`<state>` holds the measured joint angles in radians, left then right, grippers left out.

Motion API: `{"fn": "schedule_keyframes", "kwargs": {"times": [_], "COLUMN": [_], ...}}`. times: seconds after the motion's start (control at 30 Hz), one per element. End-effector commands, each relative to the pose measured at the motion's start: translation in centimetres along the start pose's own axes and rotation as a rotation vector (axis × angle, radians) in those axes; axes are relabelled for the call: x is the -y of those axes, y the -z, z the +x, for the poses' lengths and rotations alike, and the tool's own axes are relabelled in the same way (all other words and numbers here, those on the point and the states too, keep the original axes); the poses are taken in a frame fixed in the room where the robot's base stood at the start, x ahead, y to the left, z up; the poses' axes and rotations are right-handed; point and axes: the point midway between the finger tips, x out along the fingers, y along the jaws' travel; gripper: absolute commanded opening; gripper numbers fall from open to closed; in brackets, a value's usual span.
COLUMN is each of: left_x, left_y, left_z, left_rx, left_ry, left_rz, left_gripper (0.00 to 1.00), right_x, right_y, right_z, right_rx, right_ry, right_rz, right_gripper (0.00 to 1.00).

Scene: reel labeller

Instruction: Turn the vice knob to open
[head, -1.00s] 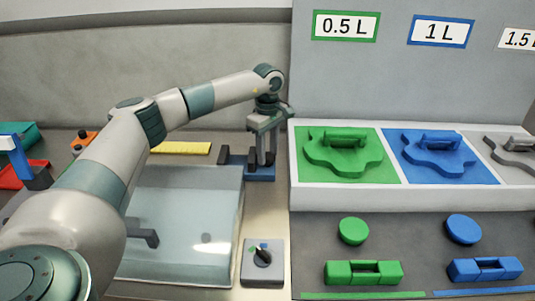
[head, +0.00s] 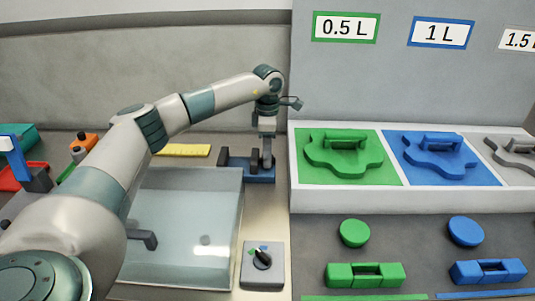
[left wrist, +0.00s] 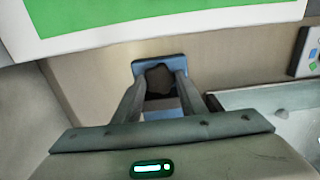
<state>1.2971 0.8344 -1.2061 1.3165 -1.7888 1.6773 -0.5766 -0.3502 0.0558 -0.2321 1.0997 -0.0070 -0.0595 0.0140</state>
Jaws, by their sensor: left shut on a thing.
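The small vice has a blue base (head: 240,170) with a dark jaw block at its left end, and stands behind the clear-lidded box. My left gripper (head: 266,160) points down at the vice's right end. In the left wrist view the dark, lobed vice knob (left wrist: 160,80) sits between the two fingers of the left gripper (left wrist: 161,92). The fingers are shut on the knob from both sides. In the head view the fingers hide most of the knob, and I cannot tell how wide the vice jaws stand. My right gripper is not in view.
The clear-lidded box (head: 185,225) lies in front of the vice. A grey switch box (head: 262,272) stands at its right. A white tray (head: 400,201) with green and blue shaped pieces is close to the gripper's right. A yellow strip (head: 183,150) lies at left.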

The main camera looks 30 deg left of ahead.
Motion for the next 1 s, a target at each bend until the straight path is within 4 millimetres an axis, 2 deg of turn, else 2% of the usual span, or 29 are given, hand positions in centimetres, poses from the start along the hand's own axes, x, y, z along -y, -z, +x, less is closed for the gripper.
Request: {"fn": "schedule_keyframes", "kwargs": {"times": [0.37,0.4,0.43,0.77,1.0], "left_x": [-0.1,-0.1,-0.1,0.0,-0.1], "left_y": [0.0,0.0,0.0,0.0,-0.1], "left_z": [-0.2,-0.2,-0.2,-0.1,-1.3], "left_rx": [0.002,0.002,0.002,0.001,0.003], "left_ry": [-0.003,-0.003,-0.003,-0.001,-0.002], "left_rz": [-0.01,-0.01,-0.01,-0.008,-0.008], "left_gripper": [0.15,0.4,0.45,0.45,0.45], "right_x": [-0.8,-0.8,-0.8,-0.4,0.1], "right_y": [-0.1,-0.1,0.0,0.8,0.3], "right_z": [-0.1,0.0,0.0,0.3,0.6], "right_rx": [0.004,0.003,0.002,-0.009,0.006], "right_ry": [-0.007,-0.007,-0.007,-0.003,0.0], "right_rz": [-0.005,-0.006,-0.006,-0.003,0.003], "right_gripper": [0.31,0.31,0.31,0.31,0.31]}}
